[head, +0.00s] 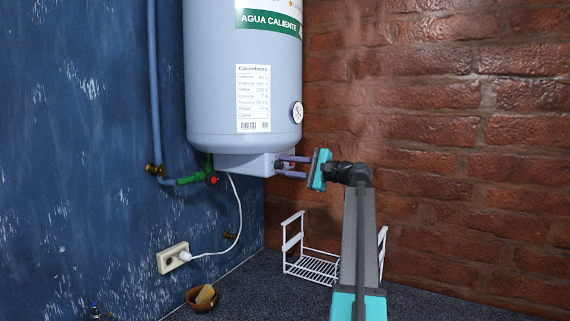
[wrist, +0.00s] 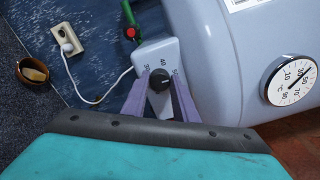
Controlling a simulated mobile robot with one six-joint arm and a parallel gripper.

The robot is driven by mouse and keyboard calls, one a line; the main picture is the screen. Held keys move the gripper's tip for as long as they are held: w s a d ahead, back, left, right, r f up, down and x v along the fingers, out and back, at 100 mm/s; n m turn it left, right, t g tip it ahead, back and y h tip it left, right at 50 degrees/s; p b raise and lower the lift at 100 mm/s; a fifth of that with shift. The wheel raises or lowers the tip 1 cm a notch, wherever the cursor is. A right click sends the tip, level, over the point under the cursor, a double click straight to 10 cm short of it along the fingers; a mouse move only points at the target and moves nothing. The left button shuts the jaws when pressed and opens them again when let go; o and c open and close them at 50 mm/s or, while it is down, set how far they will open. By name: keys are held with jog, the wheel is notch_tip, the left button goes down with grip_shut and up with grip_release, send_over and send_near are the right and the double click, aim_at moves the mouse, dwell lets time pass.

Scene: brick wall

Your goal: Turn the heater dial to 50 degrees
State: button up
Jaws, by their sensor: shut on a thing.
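The heater (head: 240,90) is a pale blue-grey tank labelled "AGUA CALIENTE" on the wall. Its dial (wrist: 159,80) is a small black knob on the pale control box (wrist: 153,55) under the tank. Numbers that look like 30 and 40 show around the knob; other marks are hidden by the fingers or too small to read. A light mark shows on the knob, but its exact setting is unclear. My gripper (head: 281,166) reaches the box from the right in the head view. In the wrist view its two purple fingers are shut on the dial, one each side.
A round °C gauge (wrist: 291,81) sits on the tank. A green pipe valve with a red knob (head: 211,179), a white cable and a socket (head: 172,257) are to the left. A white wire rack (head: 310,268) and a brown bowl (head: 203,305) stand below. The brick wall is close right.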

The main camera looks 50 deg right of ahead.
dwell(0.5)
jog(key=o, duration=1.1)
jog(key=shift+c, duration=0.2)
jog(key=shift+s, duration=0.15)
jog(key=b+v, duration=0.4)
jog(key=v, duration=0.9)
jog(key=shift+s, duration=0.3)
jog(key=shift+s+d+f, duration=0.1)
